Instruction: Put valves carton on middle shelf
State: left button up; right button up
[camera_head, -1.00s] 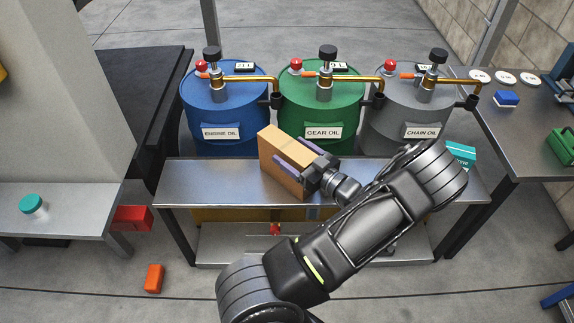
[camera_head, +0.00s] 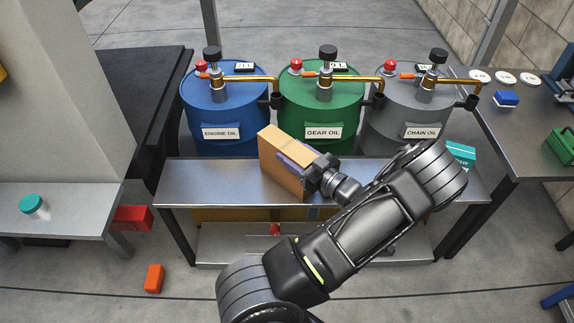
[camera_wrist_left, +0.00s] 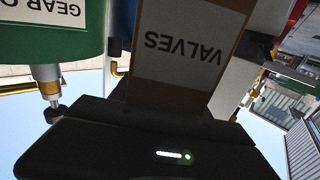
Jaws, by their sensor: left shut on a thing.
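The valves carton (camera_head: 275,161) is a tan box standing upright on the metal bench top (camera_head: 190,183), in front of the drums. Its label reads VALVES upside down in the left wrist view (camera_wrist_left: 185,48). My left gripper (camera_head: 296,160) is shut on the carton from the right, with one finger along its near right face. The far finger is hidden by the carton. A lower metal shelf (camera_head: 222,245) shows under the bench top, partly hidden by my arm. I cannot tell which surface is the middle shelf. My right gripper is not in view.
Blue (camera_head: 225,110), green (camera_head: 310,112) and grey (camera_head: 405,120) oil drums with pumps stand behind the bench. A teal box (camera_head: 461,154) is at the bench's right end. An orange box (camera_head: 153,278) lies on the floor. The bench top's left part is clear.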

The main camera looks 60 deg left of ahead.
pick_arm(q)
grip_shut()
jog(key=shift+r, duration=0.1)
notch_tip(320, 180, up, 10)
jog(key=shift+f+p, duration=0.1)
jog(key=shift+p, duration=0.9)
dwell(0.4)
